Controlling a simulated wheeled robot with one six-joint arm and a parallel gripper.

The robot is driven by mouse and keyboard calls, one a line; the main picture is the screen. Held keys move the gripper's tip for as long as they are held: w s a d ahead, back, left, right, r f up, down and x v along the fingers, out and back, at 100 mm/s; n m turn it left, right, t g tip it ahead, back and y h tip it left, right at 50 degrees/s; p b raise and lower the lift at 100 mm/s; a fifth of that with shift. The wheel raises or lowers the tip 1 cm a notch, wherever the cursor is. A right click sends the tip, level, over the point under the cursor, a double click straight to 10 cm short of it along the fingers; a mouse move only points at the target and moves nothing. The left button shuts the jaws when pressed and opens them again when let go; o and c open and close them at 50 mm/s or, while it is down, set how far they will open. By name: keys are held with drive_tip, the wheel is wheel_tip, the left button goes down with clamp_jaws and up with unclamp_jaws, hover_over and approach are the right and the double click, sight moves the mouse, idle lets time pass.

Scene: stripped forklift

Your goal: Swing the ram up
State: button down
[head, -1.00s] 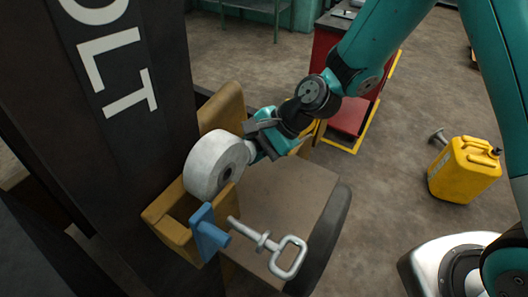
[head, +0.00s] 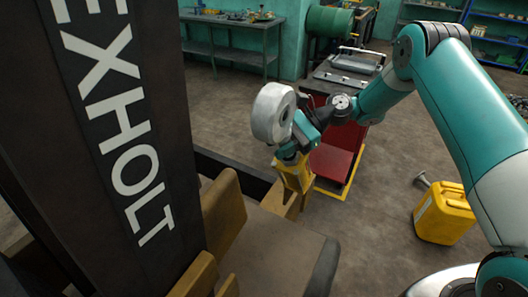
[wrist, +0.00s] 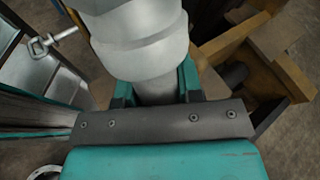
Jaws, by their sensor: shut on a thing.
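The ram is a light grey stepped cylinder (head: 270,112). In the head view its round end faces partly towards me, above and to the right of the tan brackets (head: 222,215) on the dark mast. My gripper (head: 296,140) is at its right side. In the wrist view my gripper (wrist: 155,93) is shut around the narrow neck of the ram (wrist: 140,45), with the wider body beyond the jaws. The far end of the ram is hidden.
A dark mast with white letters (head: 110,110) fills the left. A silver pin with a ring handle (wrist: 50,40) shows in the wrist view. A red cart (head: 335,150) stands behind my gripper. A yellow canister (head: 443,213) stands on the floor at right.

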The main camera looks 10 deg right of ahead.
drive_tip(key=shift+w+d+r, duration=0.2)
drive_tip(key=shift+w+r, duration=0.05)
drive_tip(key=shift+w, duration=0.05)
drive_tip(key=c, duration=0.8)
unclamp_jaws()
drive_tip(key=shift+f, duration=0.1)
drive_tip(key=shift+s+a, duration=0.15)
